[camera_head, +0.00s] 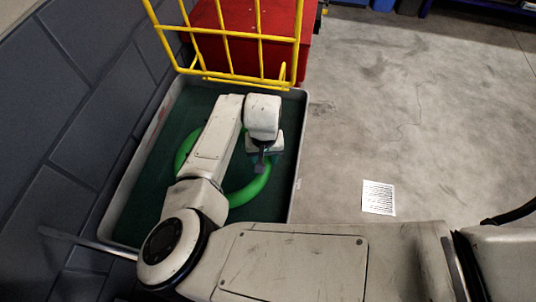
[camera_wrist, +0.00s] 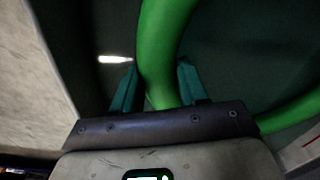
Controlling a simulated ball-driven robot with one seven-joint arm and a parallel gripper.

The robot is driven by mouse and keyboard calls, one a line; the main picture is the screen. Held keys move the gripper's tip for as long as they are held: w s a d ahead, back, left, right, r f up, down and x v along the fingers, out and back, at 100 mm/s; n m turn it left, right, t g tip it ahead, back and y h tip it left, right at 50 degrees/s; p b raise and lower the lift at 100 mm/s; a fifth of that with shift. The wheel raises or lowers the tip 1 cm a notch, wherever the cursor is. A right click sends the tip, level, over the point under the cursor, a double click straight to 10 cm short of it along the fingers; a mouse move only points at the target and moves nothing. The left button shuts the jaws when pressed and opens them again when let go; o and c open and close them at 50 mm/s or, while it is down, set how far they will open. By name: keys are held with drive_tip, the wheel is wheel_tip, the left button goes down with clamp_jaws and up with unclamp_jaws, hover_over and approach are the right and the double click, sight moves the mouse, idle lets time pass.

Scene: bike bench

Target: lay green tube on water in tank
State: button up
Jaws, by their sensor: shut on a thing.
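The green tube (camera_head: 246,192) is a ring that shows over the tank in the head view, partly hidden by my arm. The tank (camera_head: 293,150) is a grey-rimmed rectangular tub with dark green water (camera_head: 140,208) inside. My gripper (camera_head: 261,164) is over the right part of the tank, shut on the tube's right side. In the wrist view the tube (camera_wrist: 163,50) runs between the two teal fingers (camera_wrist: 158,88). I cannot tell whether the tube touches the water.
A yellow wire rack (camera_head: 232,37) stands at the tank's far end, with a red box (camera_head: 208,50) behind it. A dark panelled wall (camera_head: 60,120) is on the left. A white printed sheet (camera_head: 378,197) lies on the concrete floor to the right, which is otherwise clear.

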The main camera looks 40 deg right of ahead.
drive_tip(key=shift+f, duration=0.1)
drive_tip(key=o, duration=1.2)
wheel_tip(320, 180, up, 11)
drive_tip(key=shift+s+d, duration=0.1)
drive_tip(key=shift+s, duration=0.1)
